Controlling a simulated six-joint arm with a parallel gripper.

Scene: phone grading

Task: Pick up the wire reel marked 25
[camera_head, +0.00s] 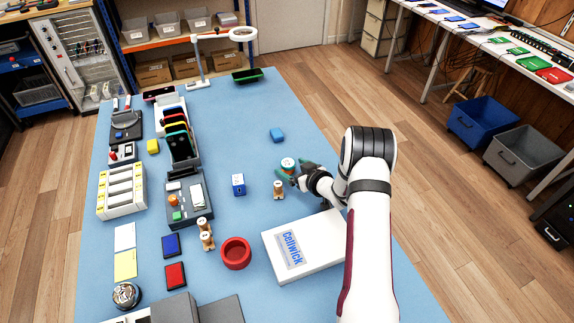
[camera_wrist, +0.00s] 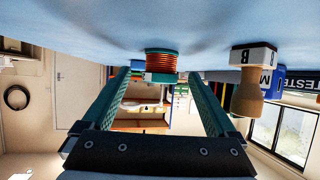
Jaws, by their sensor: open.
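A small wire reel (camera_head: 288,162) stands on the blue table just beyond my gripper, with a pale marked top too small to read. In the wrist view the reel (camera_wrist: 161,64) shows orange-brown wire between green flanges, and no number is legible there. My gripper (camera_head: 293,174) is low over the table next to the reel. In the wrist view its teal fingers (camera_wrist: 161,82) are spread apart, with the reel ahead and centred between their tips. The jaws are open and hold nothing. I cannot tell whether the reel is between the fingers or just past them.
A wooden stamp (camera_head: 279,190) stands close to my gripper; in the wrist view it (camera_wrist: 250,85) is just outside the right finger.

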